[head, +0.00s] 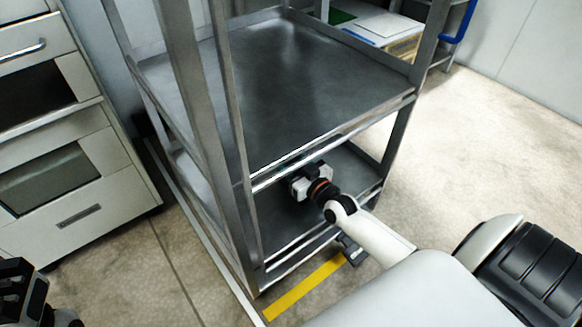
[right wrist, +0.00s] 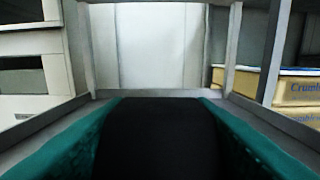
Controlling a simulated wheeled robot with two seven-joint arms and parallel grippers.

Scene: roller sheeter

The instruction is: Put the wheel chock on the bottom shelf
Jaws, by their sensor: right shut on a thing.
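The grey metal rack stands in the middle of the head view. Its bottom shelf (head: 275,218) shows below the larger upper shelf (head: 290,85). My right gripper (head: 298,184) reaches in between these two shelves from the right; its fingertips are hidden. In the right wrist view a large black shape with teal sides, seemingly the wheel chock (right wrist: 160,140), fills the lower middle. My right gripper is shut on it. I cannot tell whether it touches the shelf. My left gripper (head: 20,290) is at the lower left edge, apart from the rack; its opening is unclear.
Rack posts (head: 232,130) flank the opening, and the upper shelf's front rail (head: 330,140) runs just above my right gripper. A drawer cabinet (head: 70,150) stands at left. Yellow boxes (right wrist: 285,88) are beyond the rack. Floor at right is clear.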

